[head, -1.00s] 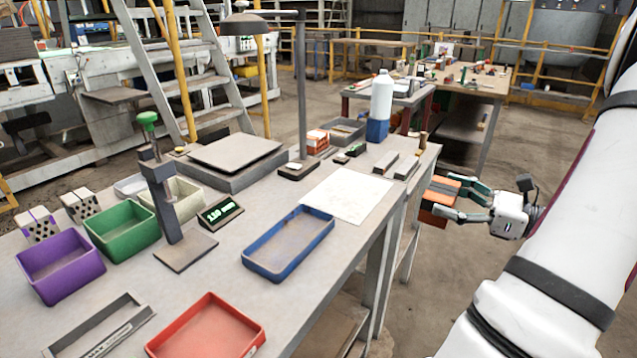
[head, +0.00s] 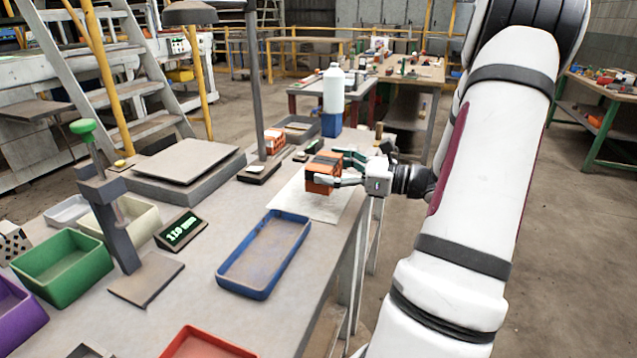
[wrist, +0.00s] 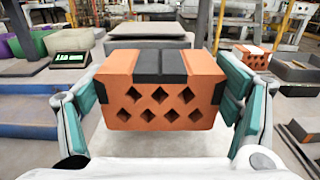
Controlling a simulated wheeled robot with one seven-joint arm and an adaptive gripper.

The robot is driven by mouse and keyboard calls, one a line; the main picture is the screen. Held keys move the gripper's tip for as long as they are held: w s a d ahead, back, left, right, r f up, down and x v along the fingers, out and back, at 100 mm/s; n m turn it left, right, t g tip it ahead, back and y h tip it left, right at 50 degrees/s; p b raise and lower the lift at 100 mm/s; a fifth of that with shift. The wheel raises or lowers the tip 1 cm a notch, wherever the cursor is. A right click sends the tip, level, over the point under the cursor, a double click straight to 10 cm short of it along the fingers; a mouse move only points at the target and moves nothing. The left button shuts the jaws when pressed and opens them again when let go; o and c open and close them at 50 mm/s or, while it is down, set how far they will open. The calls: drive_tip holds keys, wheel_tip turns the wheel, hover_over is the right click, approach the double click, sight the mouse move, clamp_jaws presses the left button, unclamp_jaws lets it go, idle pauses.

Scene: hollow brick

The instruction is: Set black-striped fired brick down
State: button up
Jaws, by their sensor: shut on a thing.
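The black-striped fired brick (head: 322,173) is orange with dark bands on top. In the wrist view the brick (wrist: 160,100) shows rows of diamond-shaped holes in its near face, and it sits level between the fingers. My gripper (head: 340,172) is shut on the brick, with the teal finger pads (wrist: 237,97) at its sides. It holds the brick over the pale sheet (head: 312,205) on the workbench. I cannot tell whether the brick touches the sheet.
A blue tray (head: 262,275) lies left of the sheet. Another orange brick (head: 273,141) stands behind, near the lamp post (head: 257,90). A white bottle (head: 333,92) stands at the back. A grey scale platform (head: 186,160), height gauge (head: 110,215) and green bin (head: 62,266) stand left.

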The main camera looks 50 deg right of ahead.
drive_tip(key=shift+x, duration=1.35)
drive_tip(key=f+b, duration=0.1)
drive_tip(key=f, duration=0.2)
drive_tip(key=shift+w+d+f+b, duration=0.2)
drive_tip(key=shift+f+b, duration=0.2)
drive_tip(key=o, duration=1.3)
drive_tip(key=shift+f, duration=0.1)
drive_tip(key=shift+o, duration=0.2)
